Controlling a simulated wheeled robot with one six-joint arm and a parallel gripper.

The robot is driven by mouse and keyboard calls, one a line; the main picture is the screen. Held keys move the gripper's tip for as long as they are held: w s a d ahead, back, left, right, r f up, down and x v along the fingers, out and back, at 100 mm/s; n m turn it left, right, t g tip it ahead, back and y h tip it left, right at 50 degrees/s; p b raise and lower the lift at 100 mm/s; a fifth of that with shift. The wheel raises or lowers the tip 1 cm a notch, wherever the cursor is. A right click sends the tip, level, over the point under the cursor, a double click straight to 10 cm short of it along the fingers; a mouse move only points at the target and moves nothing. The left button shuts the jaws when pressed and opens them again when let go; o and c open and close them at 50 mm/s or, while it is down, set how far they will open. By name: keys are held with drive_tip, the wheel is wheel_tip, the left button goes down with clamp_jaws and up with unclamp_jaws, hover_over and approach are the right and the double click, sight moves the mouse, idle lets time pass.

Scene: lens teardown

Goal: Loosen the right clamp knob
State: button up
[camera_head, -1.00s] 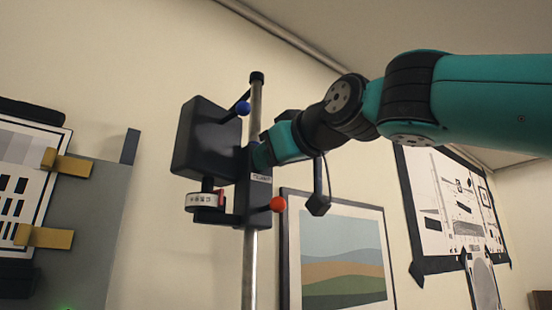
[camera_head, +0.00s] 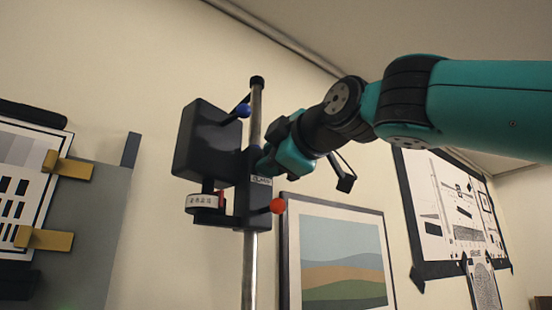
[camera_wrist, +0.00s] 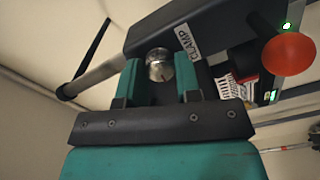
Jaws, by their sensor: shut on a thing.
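The clamp knob (camera_wrist: 159,66) is a small round silver knob beside a white "CLAMP" label (camera_wrist: 188,43) on the dark carriage (camera_head: 257,200). My gripper (camera_wrist: 160,72) has a teal finger on each side of the knob and is shut on it. In the head view my gripper (camera_head: 268,163) reaches the right side of the carriage, and the knob is hidden there by my fingers. The carriage sits on a vertical metal column (camera_head: 248,270).
A dark box-shaped head (camera_head: 206,142) hangs left of the column. A lever with a blue ball (camera_head: 243,110) is above my gripper, and one with a red ball (camera_head: 278,206) is below it. A framed landscape picture (camera_head: 342,240) hangs behind.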

drive_tip(key=shift+f+n, duration=0.1)
drive_tip(key=shift+n, duration=0.5)
drive_tip(key=o, duration=0.9)
drive_tip(key=shift+w, duration=0.1)
drive_tip(key=shift+b+v, duration=3.1)
drive_tip(key=shift+v, duration=5.6)
